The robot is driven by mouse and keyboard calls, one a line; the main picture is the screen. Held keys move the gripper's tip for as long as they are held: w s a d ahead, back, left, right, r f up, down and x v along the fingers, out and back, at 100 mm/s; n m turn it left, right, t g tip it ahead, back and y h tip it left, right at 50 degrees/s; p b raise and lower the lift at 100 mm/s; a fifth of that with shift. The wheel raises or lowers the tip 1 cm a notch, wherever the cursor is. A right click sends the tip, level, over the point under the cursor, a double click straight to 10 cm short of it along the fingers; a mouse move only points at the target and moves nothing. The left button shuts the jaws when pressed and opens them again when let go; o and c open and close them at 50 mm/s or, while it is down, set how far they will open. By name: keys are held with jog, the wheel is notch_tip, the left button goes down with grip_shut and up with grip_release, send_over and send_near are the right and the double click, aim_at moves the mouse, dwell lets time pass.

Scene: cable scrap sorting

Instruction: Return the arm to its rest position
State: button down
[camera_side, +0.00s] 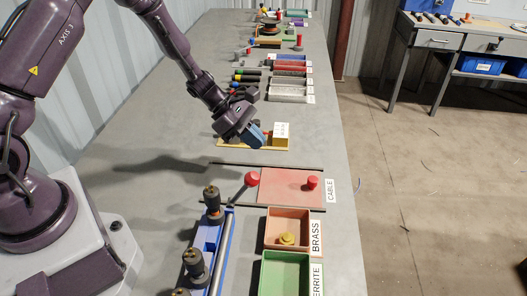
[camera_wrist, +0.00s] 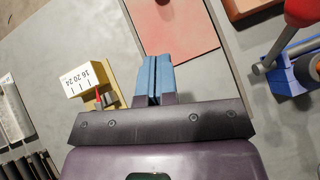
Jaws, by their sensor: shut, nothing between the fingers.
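My gripper (camera_side: 259,138) hangs over the middle of the grey bench (camera_side: 190,130), in front of a small yellow gauge block (camera_side: 281,130) with a white numbered face. Its blue fingers are shut and nothing shows between them. In the wrist view the gripper (camera_wrist: 157,78) points at the bench between the gauge block (camera_wrist: 84,78) and the pink pad. Whether the fingers touch the gauge block cannot be told from the side view; in the wrist view they look apart.
An orange BRASS tray (camera_side: 270,243) holds a yellow piece, with a green tray (camera_side: 265,284) nearer. A blue fixture (camera_side: 209,238) with upright dark posts stands left. Coloured rods (camera_side: 290,73) lie farther back.

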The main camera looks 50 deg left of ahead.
jog(key=s+r+m+y, duration=0.8)
jog(key=s+r+m, duration=1.5)
jog(key=r, duration=0.3)
jog(key=shift+s+m+t, duration=0.4)
jog(key=shift+s, duration=0.1)
jog(key=shift+r, duration=0.1)
